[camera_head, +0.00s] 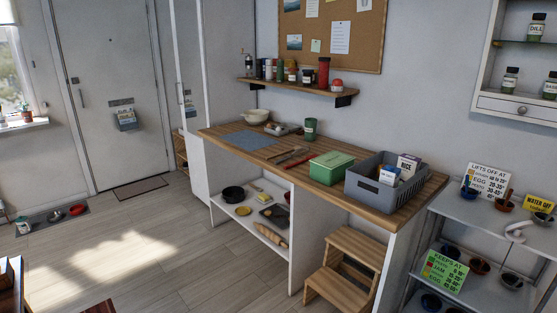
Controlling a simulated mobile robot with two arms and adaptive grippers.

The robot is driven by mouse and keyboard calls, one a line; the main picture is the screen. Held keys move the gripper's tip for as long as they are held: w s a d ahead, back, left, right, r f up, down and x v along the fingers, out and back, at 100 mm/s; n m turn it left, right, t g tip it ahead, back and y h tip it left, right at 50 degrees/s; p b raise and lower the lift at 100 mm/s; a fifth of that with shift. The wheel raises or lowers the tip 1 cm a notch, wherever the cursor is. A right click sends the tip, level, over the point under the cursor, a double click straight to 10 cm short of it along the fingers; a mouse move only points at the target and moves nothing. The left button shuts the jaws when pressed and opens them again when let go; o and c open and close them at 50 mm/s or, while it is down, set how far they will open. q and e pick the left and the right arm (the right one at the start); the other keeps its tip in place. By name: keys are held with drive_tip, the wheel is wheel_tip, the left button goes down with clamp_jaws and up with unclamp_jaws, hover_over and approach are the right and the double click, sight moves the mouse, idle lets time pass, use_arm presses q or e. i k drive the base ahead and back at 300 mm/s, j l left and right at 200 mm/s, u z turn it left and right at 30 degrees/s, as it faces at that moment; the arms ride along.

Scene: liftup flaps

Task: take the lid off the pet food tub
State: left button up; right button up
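A small pale tub (23,225) stands at the left on a dark floor mat (38,231), beside a grey bowl (55,216) and a red bowl (78,209). It may be the pet food tub, but it is too small to read a label or make out its lid. A green lidded box (331,168) sits shut on the wooden counter; I cannot tell what it holds. Neither of my grippers is in view.
The wooden counter (225,130) carries a blue mat (252,140) and a grey crate (373,184) of packets. A step stool (345,268) stands under its right end. Grey shelves (480,214) stand at right. Open floor (150,245) lies left of the counter.

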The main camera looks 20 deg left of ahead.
sight(21, 218)
drive_tip(key=i+u, duration=0.35)
drive_tip(key=i+l+u, duration=0.2)
drive_tip(key=i+u, duration=0.15)
drive_tip(key=i+j+u, duration=0.2)
drive_tip(key=i+u, duration=0.2)
drive_tip(key=i, duration=0.15)
drive_tip(key=i+u, duration=0.4)
drive_tip(key=i, duration=0.15)
drive_tip(key=i+l+u, duration=0.1)
drive_tip(key=i+u, duration=0.3)
drive_tip(key=i, duration=1.9)
drive_tip(key=i+j+u, duration=0.1)
drive_tip(key=i+u, duration=0.2)
drive_tip(key=i, duration=0.3)
drive_tip(key=i+u, duration=0.3)
drive_tip(key=i, duration=0.3)
drive_tip(key=i+l+u, duration=0.2)
drive_tip(key=i+u, duration=0.15)
drive_tip(key=i, duration=0.2)
